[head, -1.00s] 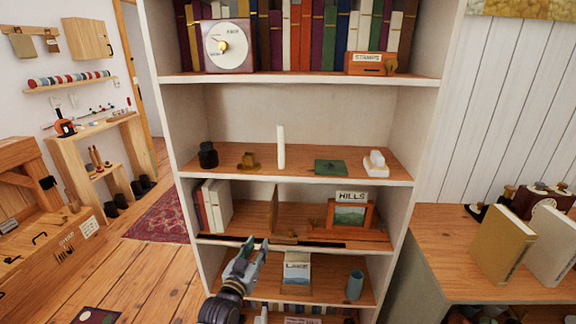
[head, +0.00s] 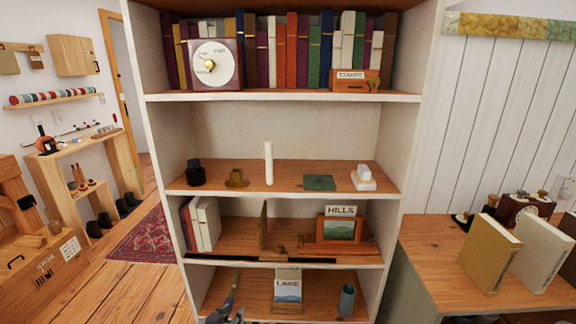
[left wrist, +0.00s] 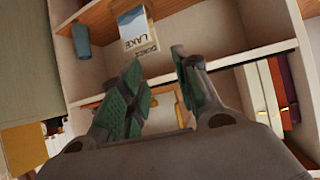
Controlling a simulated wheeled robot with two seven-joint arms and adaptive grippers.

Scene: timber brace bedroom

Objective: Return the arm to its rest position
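My left gripper (head: 228,308) shows only partly at the bottom edge of the head view, in front of the lowest visible shelf of the bookcase. In the left wrist view my left gripper (left wrist: 159,62) has its two green-padded fingers apart with nothing between them. The bookcase (head: 290,97) stands beyond it; the fingers look clear of the shelves. The rest of the left arm is out of the head view. My right gripper is in no view.
The lowest visible shelf holds a LAKE picture (head: 288,290) and a blue-grey cup (head: 347,299). The shelf above holds leaning books (head: 203,224) and a HILLS picture (head: 340,229). A wooden desk (head: 430,248) stands at right. Open floor lies at left.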

